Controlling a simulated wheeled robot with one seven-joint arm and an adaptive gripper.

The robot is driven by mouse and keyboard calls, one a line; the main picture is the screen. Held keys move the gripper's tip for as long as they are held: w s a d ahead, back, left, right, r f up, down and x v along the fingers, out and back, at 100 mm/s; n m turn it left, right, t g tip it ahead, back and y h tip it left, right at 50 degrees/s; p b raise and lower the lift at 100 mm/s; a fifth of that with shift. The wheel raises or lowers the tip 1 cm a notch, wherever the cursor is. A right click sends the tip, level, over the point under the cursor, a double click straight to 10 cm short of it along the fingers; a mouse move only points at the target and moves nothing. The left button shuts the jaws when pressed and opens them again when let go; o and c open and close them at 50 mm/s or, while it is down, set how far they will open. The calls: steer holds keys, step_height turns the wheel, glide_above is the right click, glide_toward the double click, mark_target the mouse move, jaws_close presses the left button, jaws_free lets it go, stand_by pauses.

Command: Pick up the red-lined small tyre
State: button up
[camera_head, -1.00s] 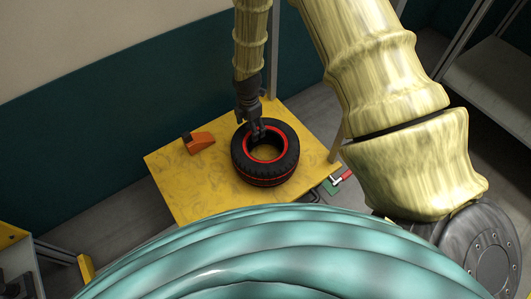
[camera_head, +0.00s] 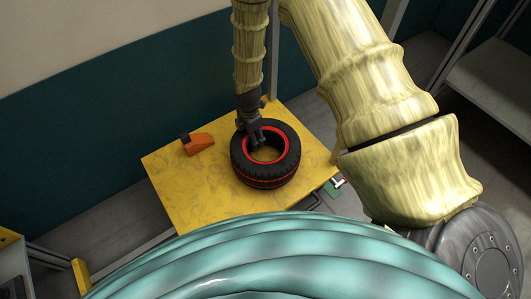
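The small black tyre (camera_head: 266,181) with red lines lies flat on a yellow table. Its red inner ring and a red line around its tread both show. My gripper (camera_head: 258,144) points down at the tyre's far left side. Its dark fingers overlap the far rim and the edge of the hole in this view. I cannot tell whether they touch the rubber, or whether they are open or shut. The tyre sits on the tabletop and is not lifted.
The yellow table (camera_head: 190,185) has free room left of the tyre. An orange block-like object (camera_head: 199,144) lies near its back left. A dark teal wall (camera_head: 90,150) stands behind.

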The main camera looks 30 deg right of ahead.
jaws_close()
steer(key=shift+r, duration=0.1)
